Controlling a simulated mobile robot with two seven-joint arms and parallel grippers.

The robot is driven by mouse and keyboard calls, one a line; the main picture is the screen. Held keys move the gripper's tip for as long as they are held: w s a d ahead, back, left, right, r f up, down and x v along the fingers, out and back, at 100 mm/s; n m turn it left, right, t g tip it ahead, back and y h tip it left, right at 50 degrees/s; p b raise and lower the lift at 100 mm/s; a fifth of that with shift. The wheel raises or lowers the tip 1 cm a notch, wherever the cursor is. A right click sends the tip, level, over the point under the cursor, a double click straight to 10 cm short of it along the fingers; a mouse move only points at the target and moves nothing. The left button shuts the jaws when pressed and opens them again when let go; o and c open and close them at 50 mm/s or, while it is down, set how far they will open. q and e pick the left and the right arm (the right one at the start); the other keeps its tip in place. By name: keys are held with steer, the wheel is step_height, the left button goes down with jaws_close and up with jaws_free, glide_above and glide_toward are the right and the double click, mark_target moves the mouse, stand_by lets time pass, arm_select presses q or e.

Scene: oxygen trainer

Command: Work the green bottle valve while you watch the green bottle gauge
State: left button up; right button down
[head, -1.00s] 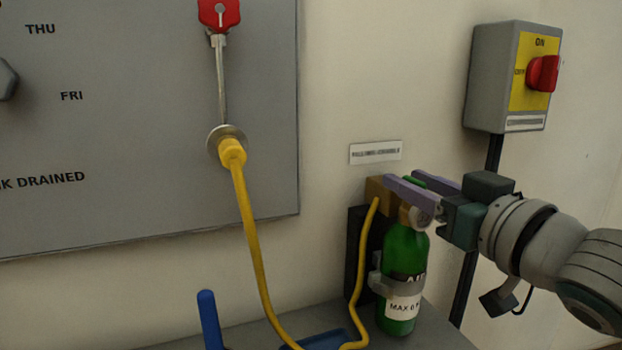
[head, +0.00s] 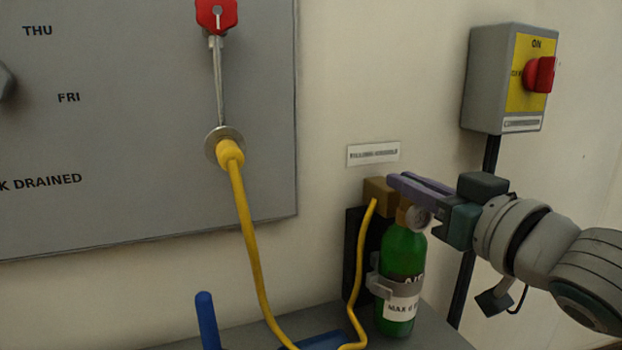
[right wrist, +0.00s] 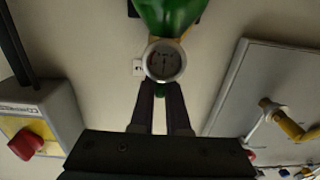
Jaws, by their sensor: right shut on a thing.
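The green bottle (head: 402,252) stands upright in a grey clamp, with a brass fitting on its neck. Its round gauge (head: 418,218) sits just under my right gripper's fingers. My right gripper (head: 402,182) is shut on the green bottle valve, which the fingers hide in the head view. My left gripper is not in view.
A yellow hose (head: 253,256) runs from the grey panel (head: 120,130) down past a blue handle (head: 208,320) to the brass block (head: 379,195) by the bottle. A grey switch box (head: 487,80) with a red knob (head: 540,75) hangs above my right arm.

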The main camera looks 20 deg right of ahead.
steer(key=shift+n+y, duration=0.4)
steer(key=shift+y, duration=0.2)
steer(key=shift+n+y+p, duration=0.4)
steer(key=shift+y, duration=0.1)
steer(key=shift+n+g+y, duration=0.3)
steer(key=shift+n+y, duration=0.3)
steer(key=shift+y, duration=0.5)
steer(key=n+y+b, duration=0.1)
steer(key=n+y, duration=0.1)
steer(key=shift+d+f+g+y, duration=0.1)
steer(key=shift+g+y, duration=0.2)
steer(key=shift+g, duration=0.1)
steer(key=shift+n+g+y+b, duration=0.75)
steer(key=shift+y+b, duration=0.25)
steer(key=shift+y, duration=0.3)
steer(key=c, duration=0.9)
jaws_free()
